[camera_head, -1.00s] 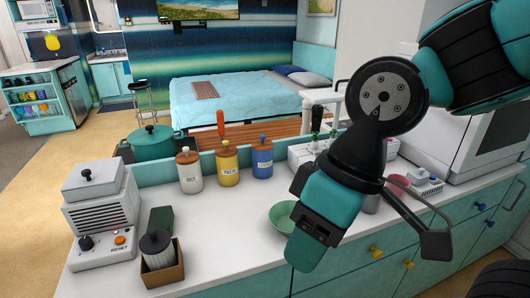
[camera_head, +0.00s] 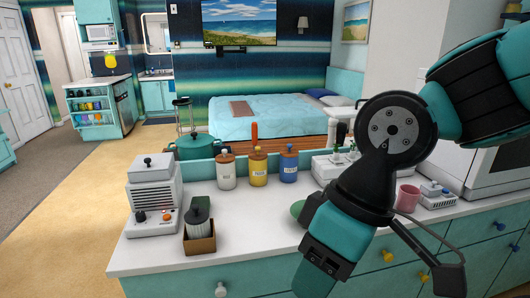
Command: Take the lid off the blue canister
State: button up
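The blue canister (camera_head: 289,169) stands upright on the white counter, at the right end of a row of three. Its brown lid (camera_head: 289,153) with a dark knob sits on top. My arm covers the right part of the view, to the right of and nearer than the canister, and is clear of it in the picture. I cannot make out my gripper's two fingertips, so whether it is open or shut does not show. Nothing is seen held.
A yellow canister (camera_head: 258,173) and a white canister (camera_head: 226,173) stand left of the blue one. A green bowl (camera_head: 298,208) is partly behind my arm. A pink mug (camera_head: 408,197) is right. A toaster-like appliance (camera_head: 153,195) and a brown box (camera_head: 200,244) stand left on the counter.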

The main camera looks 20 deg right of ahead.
aim_at(289, 151)
jog(key=u, duration=0.2)
jog(key=i, duration=1.05)
jog(key=z, duration=0.4)
